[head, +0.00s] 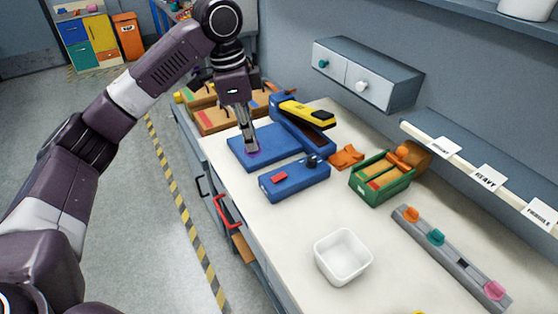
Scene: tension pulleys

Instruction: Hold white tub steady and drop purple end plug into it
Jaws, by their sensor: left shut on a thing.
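The white tub (343,277) stands upright on the workbench at the lower middle of the head view and looks empty. My left gripper (249,146) points down at the blue mat (282,142), well beyond the tub. It is shut on the small purple end plug (254,154), which is mostly hidden by the fingertips. I cannot tell whether the plug still touches the mat. No gripper touches the tub. My right gripper is not in view.
A grey rail with colored knobs (458,257) lies right of the tub. Bench (300,222) around the tub is clear.

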